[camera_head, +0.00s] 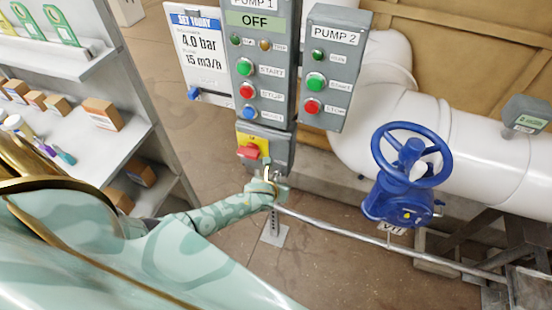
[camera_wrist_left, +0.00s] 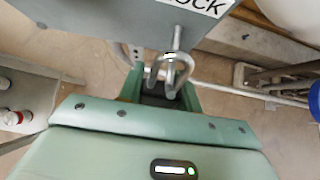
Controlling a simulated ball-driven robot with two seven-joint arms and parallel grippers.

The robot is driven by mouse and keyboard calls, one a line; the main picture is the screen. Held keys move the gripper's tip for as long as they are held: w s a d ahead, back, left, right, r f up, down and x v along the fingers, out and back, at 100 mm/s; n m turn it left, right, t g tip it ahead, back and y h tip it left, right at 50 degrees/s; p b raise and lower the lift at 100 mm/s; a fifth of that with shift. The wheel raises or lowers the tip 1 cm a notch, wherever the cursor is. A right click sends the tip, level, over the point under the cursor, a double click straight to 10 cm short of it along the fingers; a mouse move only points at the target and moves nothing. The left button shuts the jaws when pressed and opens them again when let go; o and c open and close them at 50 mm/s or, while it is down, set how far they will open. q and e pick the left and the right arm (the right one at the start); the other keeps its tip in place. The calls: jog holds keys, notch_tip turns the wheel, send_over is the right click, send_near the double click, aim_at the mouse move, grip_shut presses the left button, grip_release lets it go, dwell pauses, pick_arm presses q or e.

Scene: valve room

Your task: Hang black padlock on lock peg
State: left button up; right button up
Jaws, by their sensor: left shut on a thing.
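My left gripper (camera_head: 270,184) is just below the grey isolator box (camera_head: 268,150) with the red and yellow switch. In the left wrist view the gripper (camera_wrist_left: 165,94) is shut on the black padlock (camera_wrist_left: 158,87), whose dark body is mostly hidden between the fingers. Its silver shackle (camera_wrist_left: 156,72) sticks out toward the grey box. The metal lock peg (camera_wrist_left: 178,38) comes out of the box beside the partly visible "LOCK" label (camera_wrist_left: 205,5). The shackle and the peg's end overlap in this view. I cannot tell whether the shackle is around the peg. My right gripper is not in view.
Pump panels (camera_head: 262,70) with buttons stand above the isolator box. A blue valve wheel (camera_head: 411,153) and white pipe (camera_head: 480,140) are at the right. A thin metal pipe (camera_head: 350,235) runs low across the floor. Shelves (camera_head: 100,130) with small boxes stand at the left.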

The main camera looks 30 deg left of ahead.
pick_arm(q)
jog(key=shift+w+f, duration=0.15)
jog(key=shift+f, duration=0.1)
dwell(0.4)
jog(key=o, duration=1)
jog(key=p+v, duration=0.6)
jog(key=v, duration=1)
jog(key=shift+r+p, duration=0.1)
jog(key=shift+p, duration=0.25)
